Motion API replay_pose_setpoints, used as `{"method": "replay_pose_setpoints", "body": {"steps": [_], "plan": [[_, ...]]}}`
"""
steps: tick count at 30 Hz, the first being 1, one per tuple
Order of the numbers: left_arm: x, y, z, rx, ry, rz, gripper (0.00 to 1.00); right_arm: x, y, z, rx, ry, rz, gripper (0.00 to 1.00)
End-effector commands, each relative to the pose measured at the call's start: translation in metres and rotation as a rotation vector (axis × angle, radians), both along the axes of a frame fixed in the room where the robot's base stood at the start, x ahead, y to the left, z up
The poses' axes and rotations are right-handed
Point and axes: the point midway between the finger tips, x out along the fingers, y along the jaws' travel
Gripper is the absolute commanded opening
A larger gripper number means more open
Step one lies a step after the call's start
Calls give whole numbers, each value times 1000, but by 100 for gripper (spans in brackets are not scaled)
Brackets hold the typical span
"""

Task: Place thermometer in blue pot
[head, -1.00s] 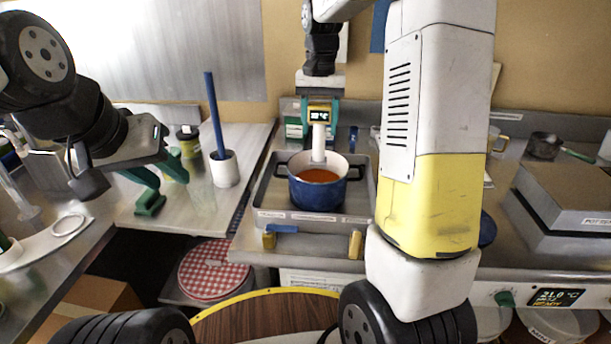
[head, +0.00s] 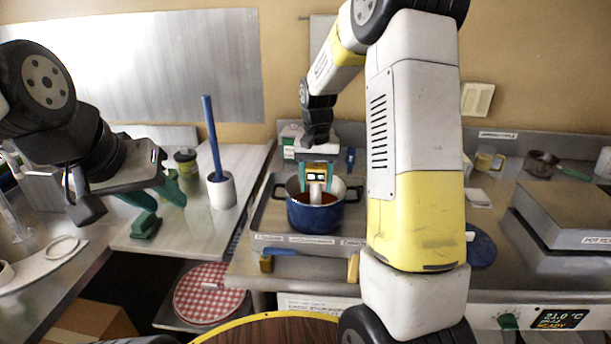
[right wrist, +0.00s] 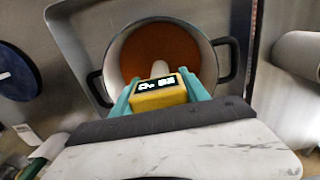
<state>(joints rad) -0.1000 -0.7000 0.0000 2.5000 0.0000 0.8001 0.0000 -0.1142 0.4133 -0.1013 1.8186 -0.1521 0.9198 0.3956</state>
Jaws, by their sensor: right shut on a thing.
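The blue pot (head: 314,216) stands on a metal tray and holds orange-red liquid. It also shows in the right wrist view (right wrist: 213,75), with dark handles on both sides. The thermometer (head: 317,176) has a yellow head with a lit display and a pale stem. My right gripper (head: 317,172) is shut on the thermometer's head, with teal fingers on both sides of it (right wrist: 158,95). The stem points down inside the pot's opening; whether its tip touches the liquid or bottom I cannot tell. My left gripper (head: 158,206) is empty, with its teal fingers apart, above the left counter.
The metal tray (head: 262,222) surrounds the pot. A white holder (head: 221,191) with a blue-handled tool stands to its left. A saucepan (head: 543,163), a mug (head: 488,161) and a grey box unit (head: 570,215) are at right.

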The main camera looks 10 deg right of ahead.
Motion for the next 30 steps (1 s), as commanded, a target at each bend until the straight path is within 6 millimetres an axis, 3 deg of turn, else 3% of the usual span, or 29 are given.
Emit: {"method": "replay_pose_setpoints", "body": {"steps": [5, 6, 9, 20, 23, 30], "plan": [[0, 0, 0, 0, 0, 0, 36, 0, 0, -3, 0, 0, 0, 0], [0, 0, 0, 0, 0, 0, 36, 0, 0, -3, 0, -1, 0, 58], [0, 0, 0, 0, 0, 0, 36, 0, 0, -3, 0, 0, 0, 74], [0, 0, 0, 0, 0, 0, 36, 0, 0, 1, 1, -1, 0, 74], [0, 0, 0, 0, 0, 0, 36, 1, 0, 13, 1, -3, 0, 74], [0, 0, 0, 0, 0, 0, 36, 1, 1, 63, 1, -6, 0, 74]]}}
